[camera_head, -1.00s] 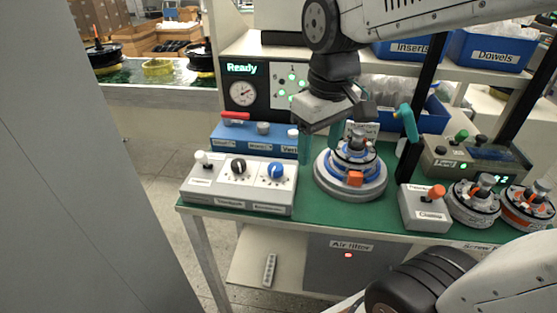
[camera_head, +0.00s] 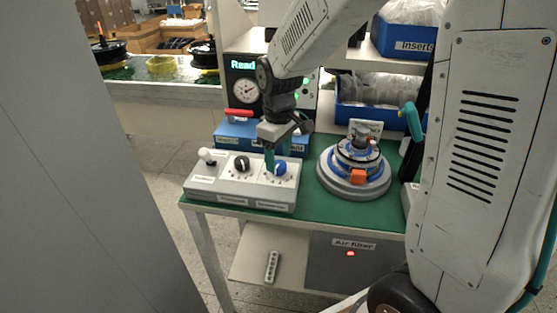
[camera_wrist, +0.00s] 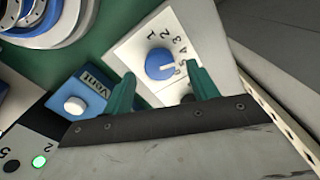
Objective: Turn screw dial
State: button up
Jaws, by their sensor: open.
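A light grey control box (camera_head: 222,196) stands at the front left of the green table. It carries a white lever, a black dial (camera_head: 241,163) and a blue dial (camera_head: 280,168). The labels under the dials are too small to read. My gripper (camera_head: 274,166) points down at the blue dial, its teal fingers partly covering it. In the wrist view the blue dial (camera_wrist: 159,63) lies ahead between the open fingertips (camera_wrist: 163,80). Its white mark points toward the high end of the printed numbers. I cannot tell whether the fingers touch it.
A blue box (camera_head: 228,136) with a red handle stands just behind the control box. A round grey and blue fixture (camera_head: 354,180) with an orange block stands to the right. My own arm covers the right side of the table.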

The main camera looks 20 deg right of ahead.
jog(key=shift+f, duration=1.1)
jog(key=c, duration=1)
